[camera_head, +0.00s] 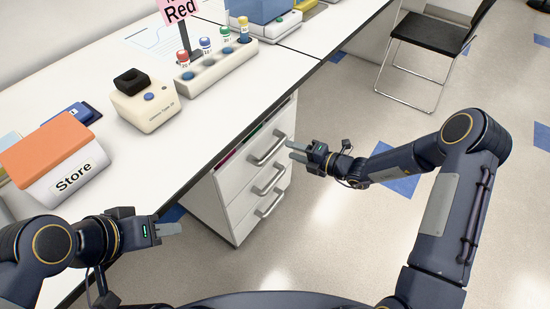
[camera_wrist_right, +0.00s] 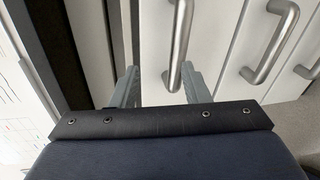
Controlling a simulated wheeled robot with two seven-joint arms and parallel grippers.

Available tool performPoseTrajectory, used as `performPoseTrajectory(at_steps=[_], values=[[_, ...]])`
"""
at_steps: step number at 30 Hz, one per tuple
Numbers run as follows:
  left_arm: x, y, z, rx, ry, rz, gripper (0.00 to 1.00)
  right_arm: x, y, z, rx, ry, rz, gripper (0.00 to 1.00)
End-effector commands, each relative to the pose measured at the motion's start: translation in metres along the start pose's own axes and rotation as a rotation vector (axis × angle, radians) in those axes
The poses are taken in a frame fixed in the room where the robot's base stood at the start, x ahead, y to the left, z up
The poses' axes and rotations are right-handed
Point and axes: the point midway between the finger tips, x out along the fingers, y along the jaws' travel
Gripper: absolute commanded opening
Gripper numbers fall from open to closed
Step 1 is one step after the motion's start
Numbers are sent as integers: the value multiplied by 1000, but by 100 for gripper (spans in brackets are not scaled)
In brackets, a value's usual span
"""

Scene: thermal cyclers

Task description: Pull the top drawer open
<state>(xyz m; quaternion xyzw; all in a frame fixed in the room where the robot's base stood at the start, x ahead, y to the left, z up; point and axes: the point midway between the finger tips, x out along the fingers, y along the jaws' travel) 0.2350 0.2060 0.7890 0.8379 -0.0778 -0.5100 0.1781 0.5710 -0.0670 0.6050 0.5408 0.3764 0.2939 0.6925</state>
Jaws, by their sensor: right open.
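The white drawer cabinet (camera_head: 232,200) stands under the bench, with three bar handles on its front. The top drawer's handle (camera_head: 267,148) is a silver bar; it also shows in the right wrist view (camera_wrist_right: 179,40). A narrow dark gap with pink and green shows above the top drawer's front. My right gripper (camera_head: 294,150) is open in front of the top handle. In the right wrist view its fingers (camera_wrist_right: 160,75) are apart, and the handle's near end appears between them, closer to the right finger. My left gripper (camera_head: 178,228) is beside the bench edge, away from the cabinet; its jaw gap is unclear.
The bench (camera_head: 110,110) carries a Store box (camera_head: 52,155), a cream device with a black knob (camera_head: 145,100) and a rack of colored tubes (camera_head: 217,70). A black chair (camera_head: 440,32) stands at the upper right. Floor before the cabinet is clear.

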Motion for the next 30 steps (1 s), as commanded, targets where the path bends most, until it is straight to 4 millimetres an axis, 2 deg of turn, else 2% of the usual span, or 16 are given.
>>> performPoseTrajectory(at_steps=[1,4,18,23,30], values=[[5,-2,3,0,0,0,36,6,-17,0,63,-16,-1,42],[7,-3,4,0,0,0,36,13,-28,1,133,-36,-2,42],[18,-8,9,0,0,0,36,79,-30,2,142,-37,-3,42],[19,-9,9,0,0,0,36,88,-29,3,143,-38,-3,42],[19,-9,9,0,0,0,36,89,-28,3,142,-38,-4,42]])
